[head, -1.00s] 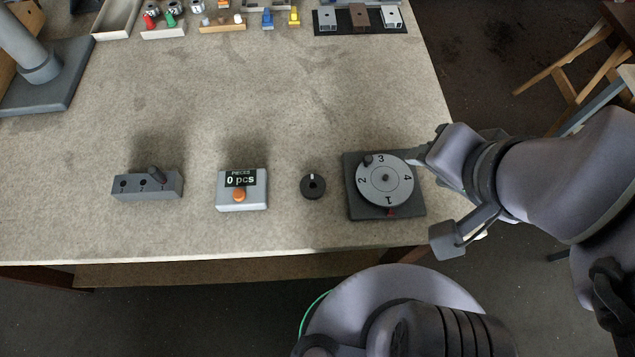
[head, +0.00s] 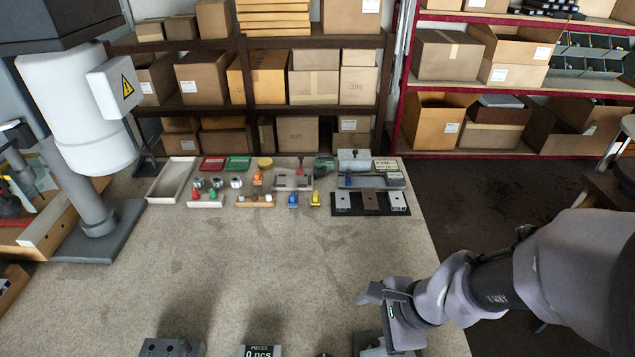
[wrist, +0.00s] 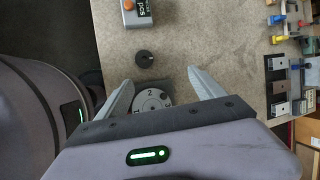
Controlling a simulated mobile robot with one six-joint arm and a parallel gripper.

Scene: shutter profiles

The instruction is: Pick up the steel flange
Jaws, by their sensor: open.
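Small silver round metal parts stand at the back of the bench in the head view: one at the left (head: 198,183), one in the middle (head: 217,182) and one at the right (head: 236,181). They are too small to tell which is the steel flange. My gripper (head: 376,296) is in front of them and to the right, above the bench's right front part. In the wrist view my gripper (wrist: 160,78) has its fingers spread and nothing between them; a grey numbered dial (wrist: 151,100) shows below, partly hidden by the gripper body.
A white tray (head: 171,181), red and green parts, and a dark rack (head: 371,204) line the back. A machine column (head: 88,205) stands left. The bench (head: 250,270) is bare in the middle.

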